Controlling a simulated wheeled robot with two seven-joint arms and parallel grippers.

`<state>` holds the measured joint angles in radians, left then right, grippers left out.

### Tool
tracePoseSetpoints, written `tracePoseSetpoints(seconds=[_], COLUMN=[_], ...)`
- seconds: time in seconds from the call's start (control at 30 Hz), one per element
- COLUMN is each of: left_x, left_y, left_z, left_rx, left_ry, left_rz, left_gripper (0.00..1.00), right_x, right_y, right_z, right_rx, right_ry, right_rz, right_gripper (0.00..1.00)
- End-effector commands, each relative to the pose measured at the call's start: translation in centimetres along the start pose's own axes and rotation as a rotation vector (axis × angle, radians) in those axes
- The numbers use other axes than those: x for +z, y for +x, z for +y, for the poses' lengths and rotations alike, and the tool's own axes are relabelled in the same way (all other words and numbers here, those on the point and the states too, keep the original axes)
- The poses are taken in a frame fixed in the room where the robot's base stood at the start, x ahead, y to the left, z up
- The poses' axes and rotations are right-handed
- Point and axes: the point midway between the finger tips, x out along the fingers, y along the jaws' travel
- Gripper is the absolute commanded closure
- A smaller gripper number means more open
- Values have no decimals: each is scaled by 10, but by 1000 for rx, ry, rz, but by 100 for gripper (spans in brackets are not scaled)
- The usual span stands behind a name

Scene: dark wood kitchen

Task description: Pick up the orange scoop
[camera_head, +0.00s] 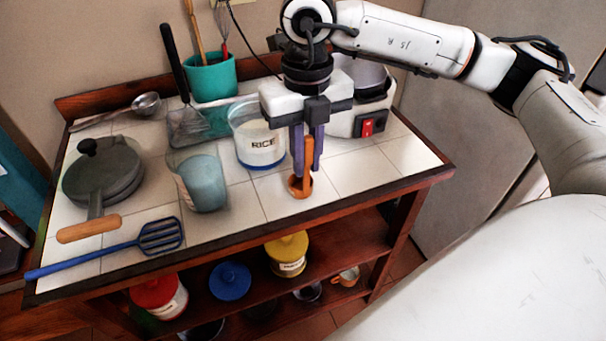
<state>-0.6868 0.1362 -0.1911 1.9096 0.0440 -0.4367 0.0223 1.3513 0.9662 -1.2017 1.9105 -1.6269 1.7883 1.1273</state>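The orange scoop (300,187) stands upright on the white tiled counter (345,177), its bowl low and its handle pointing up. My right gripper (307,165) comes down from above, with its purple fingers on either side of the scoop's handle. The fingers look close to the handle, but I cannot tell whether they press on it. The scoop's bowl appears at or just above the tiles. My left gripper is not in this view.
A clear rice container (262,155) stands just left of the gripper, with a blue cup (204,183) beyond it. A white appliance (371,121) is behind right. A pan (103,178) and blue spatula (110,247) lie left. Tiles right of the scoop are clear.

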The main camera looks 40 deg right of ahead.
Motion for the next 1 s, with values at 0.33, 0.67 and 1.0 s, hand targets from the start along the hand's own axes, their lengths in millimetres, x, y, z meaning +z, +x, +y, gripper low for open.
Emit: tracePoseSetpoints(seconds=[0.33,0.67,1.0], left_x=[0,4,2], left_y=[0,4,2], left_z=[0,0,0], left_rx=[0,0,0], left_ry=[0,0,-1], left_rz=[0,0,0], left_gripper=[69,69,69], right_x=[0,1,0], right_y=[-2,-56,-100], right_z=[0,1,0], right_rx=[1,3,0], right_ry=[0,-1,-1], right_rz=[-1,-5,-2], right_gripper=[100,100,100])
